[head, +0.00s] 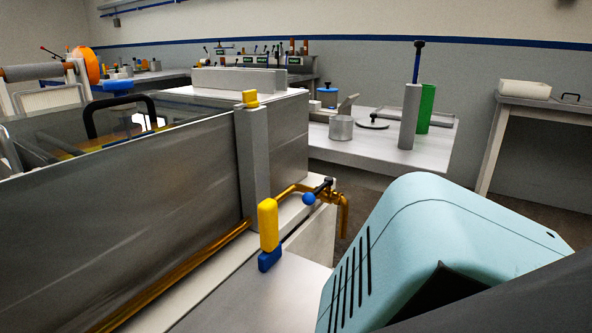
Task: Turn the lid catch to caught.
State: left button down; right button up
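A grey metal bath (120,190) fills the left of the head view. A clear lid with a black arched handle (119,101) lies over its top. A small yellow block (250,98) sits on top of the grey post (252,150) at the bath's near right corner. An upright yellow piece with a blue lower end (268,228) stands in front of the post. I cannot tell which of these two yellow parts is the lid catch, or whether it is caught. Neither gripper shows.
A brass pipe with a blue-knobbed valve (309,198) runs beside the bath. A large pale-blue casing covers the lower right and hides what is behind it.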

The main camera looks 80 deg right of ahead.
aim_at(250, 101)
jog(key=z, duration=1.8)
